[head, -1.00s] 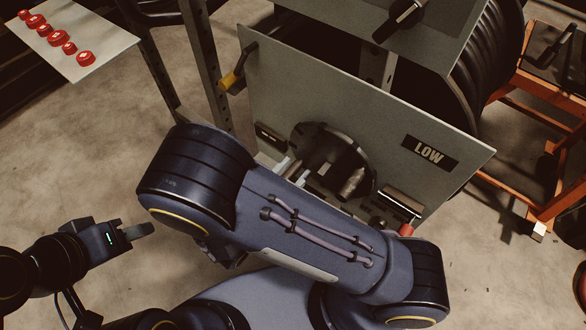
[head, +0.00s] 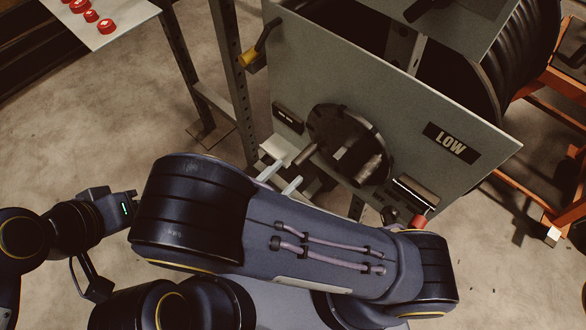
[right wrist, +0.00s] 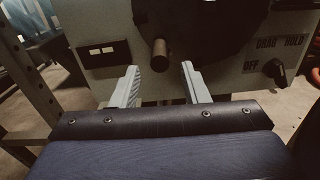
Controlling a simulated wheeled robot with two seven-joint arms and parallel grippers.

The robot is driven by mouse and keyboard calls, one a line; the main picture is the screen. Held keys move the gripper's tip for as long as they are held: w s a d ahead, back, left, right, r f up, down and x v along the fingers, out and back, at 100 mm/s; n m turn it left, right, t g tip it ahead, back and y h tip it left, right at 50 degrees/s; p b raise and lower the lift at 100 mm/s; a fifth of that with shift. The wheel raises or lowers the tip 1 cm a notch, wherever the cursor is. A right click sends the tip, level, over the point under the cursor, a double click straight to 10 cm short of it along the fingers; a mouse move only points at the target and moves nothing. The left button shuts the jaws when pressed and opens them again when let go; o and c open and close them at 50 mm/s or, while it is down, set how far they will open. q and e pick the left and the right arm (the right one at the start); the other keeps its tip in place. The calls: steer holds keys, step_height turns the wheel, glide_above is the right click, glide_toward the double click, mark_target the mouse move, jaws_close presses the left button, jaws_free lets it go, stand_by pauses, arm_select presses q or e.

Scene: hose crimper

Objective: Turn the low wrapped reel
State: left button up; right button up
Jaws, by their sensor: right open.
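The LOW panel (head: 400,120) is a tilted grey plate with a black dial-like disc (head: 345,120) on its face. A short round handle (head: 305,154) sticks out from the disc; it also shows in the right wrist view (right wrist: 160,52). Black wound coils of the reel (head: 470,85) show behind the panel. My right gripper (head: 281,178) is open, its two pale fingers pointing at the handle. In the right wrist view my right gripper (right wrist: 160,84) has the handle between and just beyond its fingertips.
A switch (right wrist: 275,70) marked DRAG, HOLD and OFF sits right of the disc. A red knob (head: 418,222) is at the panel's lower edge. A yellow-gripped lever (head: 250,62) and steel post (head: 235,80) stand left. A white board (head: 105,22) holds red buttons. An orange frame (head: 540,180) stands right.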

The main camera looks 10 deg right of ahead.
mark_target(314, 147)
steer(key=shift+f, duration=0.2)
steer(key=shift+w+d+r, duration=0.1)
steer(key=shift+w+d, duration=0.05)
steer(key=b+x, duration=0.2)
steer(key=x, duration=0.5)
steer(key=shift+d+r, duration=0.1)
arm_select(q)
step_height(314, 147, down, 3)
steer(key=shift+f, duration=0.1)
arm_select(e)
jaws_close()
